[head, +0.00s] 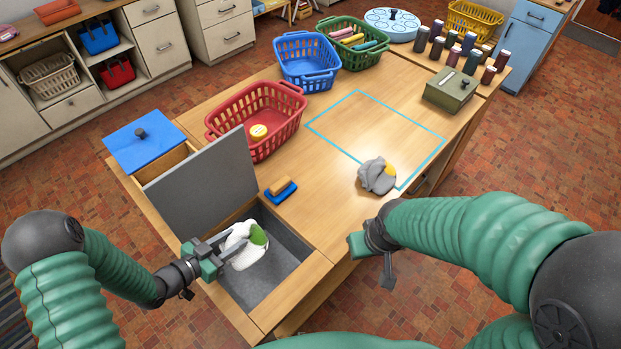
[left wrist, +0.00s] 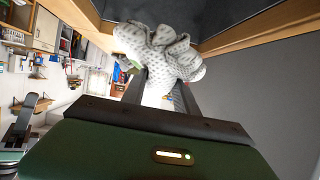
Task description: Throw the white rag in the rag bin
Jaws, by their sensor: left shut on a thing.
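My left gripper (head: 232,244) is shut on the white rag (head: 243,257), which is bunched up and has a green patch. The rag is over the open grey-lined compartment (head: 290,252) at the table's near left; I cannot tell whether it touches the floor inside. In the left wrist view the white dotted rag (left wrist: 160,45) is bunched around the fingertips. A grey panel (head: 200,185) stands upright behind the compartment like a raised lid. My right gripper (head: 380,262) is empty, near the table's front edge; its jaw opening is unclear. No bin label shows.
A grey rag with a yellow patch (head: 377,176) lies by the teal outline. A sponge on a blue base (head: 281,189) sits beside the compartment. A red basket (head: 283,130) and a blue knobbed lid (head: 146,145) stand farther back. The outlined area (head: 370,135) is mostly clear.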

